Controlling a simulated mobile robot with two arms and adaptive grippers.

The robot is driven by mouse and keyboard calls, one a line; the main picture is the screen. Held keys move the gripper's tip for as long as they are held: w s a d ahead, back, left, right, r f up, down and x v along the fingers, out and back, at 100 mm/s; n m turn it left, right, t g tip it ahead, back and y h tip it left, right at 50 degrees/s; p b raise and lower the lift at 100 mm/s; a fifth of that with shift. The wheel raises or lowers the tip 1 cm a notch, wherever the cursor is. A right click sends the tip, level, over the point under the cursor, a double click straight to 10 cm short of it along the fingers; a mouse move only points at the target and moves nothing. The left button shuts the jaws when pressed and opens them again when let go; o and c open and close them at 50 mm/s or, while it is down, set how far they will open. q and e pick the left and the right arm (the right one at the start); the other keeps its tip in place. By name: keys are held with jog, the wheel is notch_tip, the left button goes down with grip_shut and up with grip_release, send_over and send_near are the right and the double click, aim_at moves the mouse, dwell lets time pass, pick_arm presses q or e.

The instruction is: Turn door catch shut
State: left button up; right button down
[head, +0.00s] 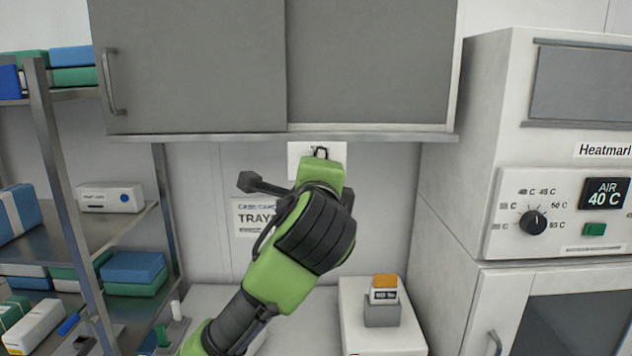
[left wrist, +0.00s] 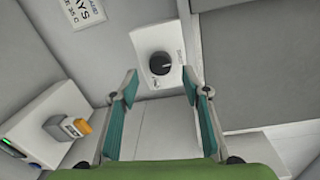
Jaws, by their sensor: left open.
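A round black knob (left wrist: 160,63) with a pointer ridge sits on a white plate (left wrist: 157,35) with small lettering in the left wrist view. In the head view the plate (head: 298,153) is on the wall just below the grey wall cabinet (head: 370,60); my arm covers the knob there. My left gripper (left wrist: 160,88) is open and empty, its teal-padded fingers apart with the knob ahead between them, not visibly touching it. In the head view the gripper (head: 319,152) is in front of the plate, mostly hidden by my wrist. My right gripper is out of view.
The cabinet's bottom edge (head: 390,138) runs just above the gripper. A heating cabinet (head: 490,150) stands at right. A metal shelf rack (head: 75,200) with boxes is at left. A small grey holder with an orange-topped item (head: 383,310) sits on a white unit below.

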pick_arm(q)
jog(key=s, duration=0.8)
jog(key=shift+r, duration=0.3)
jog(key=shift+w+f, duration=0.1)
